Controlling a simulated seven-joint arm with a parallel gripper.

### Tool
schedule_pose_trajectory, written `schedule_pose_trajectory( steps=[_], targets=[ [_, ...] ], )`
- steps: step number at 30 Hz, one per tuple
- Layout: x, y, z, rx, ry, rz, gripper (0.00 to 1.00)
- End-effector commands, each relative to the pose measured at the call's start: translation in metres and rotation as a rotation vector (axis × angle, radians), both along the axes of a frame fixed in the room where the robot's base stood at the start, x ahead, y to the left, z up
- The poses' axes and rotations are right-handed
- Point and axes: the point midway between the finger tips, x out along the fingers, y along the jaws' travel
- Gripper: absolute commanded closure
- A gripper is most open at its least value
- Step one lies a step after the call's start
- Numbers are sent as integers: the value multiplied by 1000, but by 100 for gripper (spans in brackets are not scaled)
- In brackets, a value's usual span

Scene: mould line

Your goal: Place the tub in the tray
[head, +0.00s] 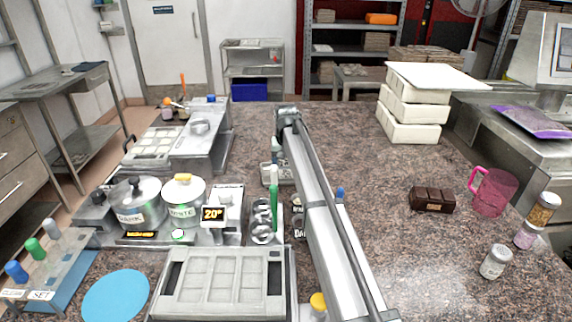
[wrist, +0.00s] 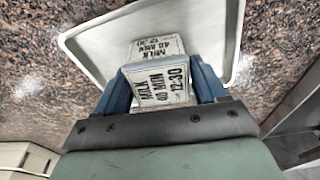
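The tub (wrist: 160,88) is a pale block with black lettering "MILK 40 MIN 12:30" on two faces, in the middle of the wrist view. My gripper (wrist: 159,70) has a blue finger against each side of the tub and is shut on it. The tray (wrist: 208,32) is light grey with a raised rim and lies beyond and beneath the tub in the wrist view. The tub overlaps the tray's middle there; I cannot tell if it touches the tray floor. In the head view my arm hides much of this area, and I cannot make out the fingers.
A grey mould (head: 222,283) lies at the front, with a dark pot (head: 138,203) and a white pot (head: 184,200) behind it. A chocolate bar (head: 432,200), pink jug (head: 494,192) and small jars stand at the right. White blocks (head: 408,130) are stacked behind.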

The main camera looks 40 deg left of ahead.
Motion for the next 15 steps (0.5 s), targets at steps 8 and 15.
schedule_pose_trajectory(
  steps=[8, 15],
  targets=[
    [0, 0, 0, 0, 0, 0, 9],
    [0, 0, 3, 1, -1, 0, 9]
  ],
)
